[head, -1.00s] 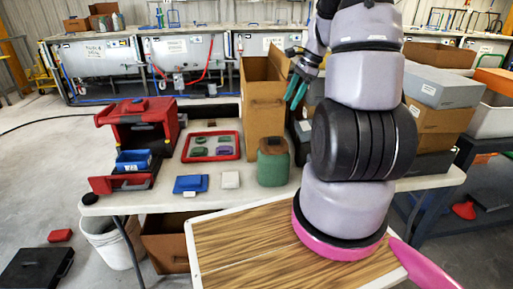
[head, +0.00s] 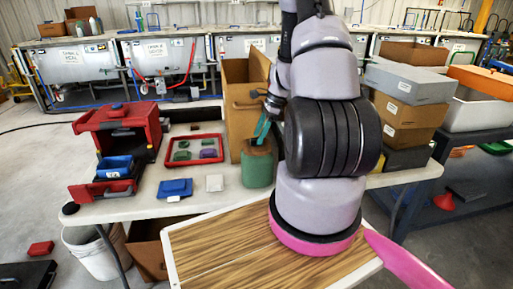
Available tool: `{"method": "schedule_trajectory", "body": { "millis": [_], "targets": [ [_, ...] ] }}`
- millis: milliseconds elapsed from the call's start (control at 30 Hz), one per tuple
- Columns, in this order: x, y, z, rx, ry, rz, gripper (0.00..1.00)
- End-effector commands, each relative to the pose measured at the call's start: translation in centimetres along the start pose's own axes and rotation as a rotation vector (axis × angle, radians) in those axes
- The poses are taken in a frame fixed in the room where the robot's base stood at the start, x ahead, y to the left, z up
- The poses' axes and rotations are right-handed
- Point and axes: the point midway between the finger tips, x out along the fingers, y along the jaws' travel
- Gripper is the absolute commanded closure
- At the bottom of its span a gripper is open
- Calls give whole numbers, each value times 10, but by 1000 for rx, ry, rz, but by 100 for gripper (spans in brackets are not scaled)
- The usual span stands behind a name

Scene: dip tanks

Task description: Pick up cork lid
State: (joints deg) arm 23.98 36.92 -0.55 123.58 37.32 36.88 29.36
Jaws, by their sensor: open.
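The cork lid (head: 256,148) sits on top of the green jar (head: 257,170) on the white table, in the middle of the head view. My gripper (head: 262,132) is right above the jar, its teal fingers pointing down and reaching the lid. The fingers are open. They hide part of the lid, and I cannot tell whether they touch it.
A tall cardboard box (head: 240,110) stands just behind the jar. A red toolbox (head: 118,128) stands at far left.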

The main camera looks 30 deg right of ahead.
Motion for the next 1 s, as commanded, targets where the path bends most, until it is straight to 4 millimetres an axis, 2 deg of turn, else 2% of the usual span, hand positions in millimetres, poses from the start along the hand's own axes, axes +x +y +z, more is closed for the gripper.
{"method": "schedule_trajectory", "body": {
  "millis": [133, 367, 400, 567, 600, 867, 1000],
  "targets": [
    [15, 0, 0, 0, 0, 1, 32],
    [17, 0, 0, -2, 0, -1, 32],
    [17, 0, 0, -1, 0, -1, 36],
    [17, 0, 0, -1, 0, -1, 98],
    [17, 0, 0, -1, 0, -1, 100],
    [16, 0, 0, -1, 0, -1, 100],
    [3, -1, 5, -3, 1, -4, 100]
  ]
}}
